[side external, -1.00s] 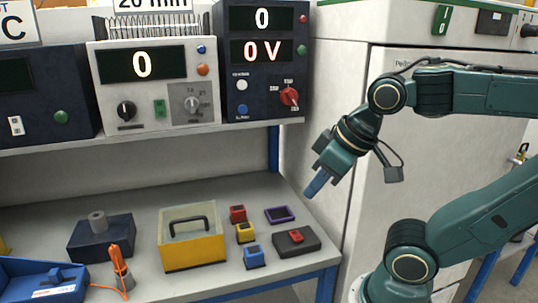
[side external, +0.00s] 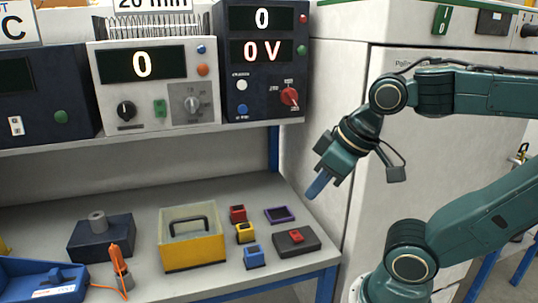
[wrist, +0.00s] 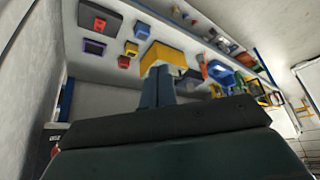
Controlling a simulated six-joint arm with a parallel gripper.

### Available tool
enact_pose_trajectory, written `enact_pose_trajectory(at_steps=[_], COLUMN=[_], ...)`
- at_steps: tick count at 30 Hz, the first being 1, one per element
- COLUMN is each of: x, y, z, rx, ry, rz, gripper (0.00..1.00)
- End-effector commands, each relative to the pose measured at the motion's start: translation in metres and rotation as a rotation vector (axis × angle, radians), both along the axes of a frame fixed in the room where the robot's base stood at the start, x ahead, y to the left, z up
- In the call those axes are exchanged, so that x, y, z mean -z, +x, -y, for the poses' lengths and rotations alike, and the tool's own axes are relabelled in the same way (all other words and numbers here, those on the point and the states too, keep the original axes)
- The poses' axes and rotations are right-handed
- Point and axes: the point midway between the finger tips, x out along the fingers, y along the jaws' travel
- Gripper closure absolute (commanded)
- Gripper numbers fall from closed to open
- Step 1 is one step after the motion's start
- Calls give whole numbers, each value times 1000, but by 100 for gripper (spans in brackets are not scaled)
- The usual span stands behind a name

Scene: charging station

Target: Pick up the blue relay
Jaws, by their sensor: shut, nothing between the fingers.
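The blue relay (side external: 254,257) is a small blue block standing on the grey bench near its front edge, in front of a yellow relay (side external: 245,232) and a red relay (side external: 238,214). The blue relay also shows in the wrist view (wrist: 142,31), at the top, clear of my fingers. My gripper (side external: 314,190) hangs in the air above and to the right of the relays, tilted down to the left. Its blue fingers are together with nothing between them, as the wrist view (wrist: 157,84) also shows.
A yellow box with a clear lid and black handle (side external: 192,252) stands left of the relays. The instrument shelf (side external: 150,143) overhangs the bench's back.

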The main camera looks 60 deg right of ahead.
Motion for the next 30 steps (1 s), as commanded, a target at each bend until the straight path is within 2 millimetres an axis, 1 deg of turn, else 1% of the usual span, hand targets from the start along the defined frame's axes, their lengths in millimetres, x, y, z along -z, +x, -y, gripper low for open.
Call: enact_pose_trajectory(at_steps=[5,8,9,11,12,15,25,30], x=[0,0,0,0,0,0,0,3], y=[0,0,0,0,0,0,1,8], z=[0,0,0,0,0,0,0,2], rx=[0,0,0,0,0,0,9,76], ry=[0,0,0,0,0,0,5,38], rz=[0,0,0,0,0,0,-2,-18], gripper=[100,82,74,63,55,38,38,38])
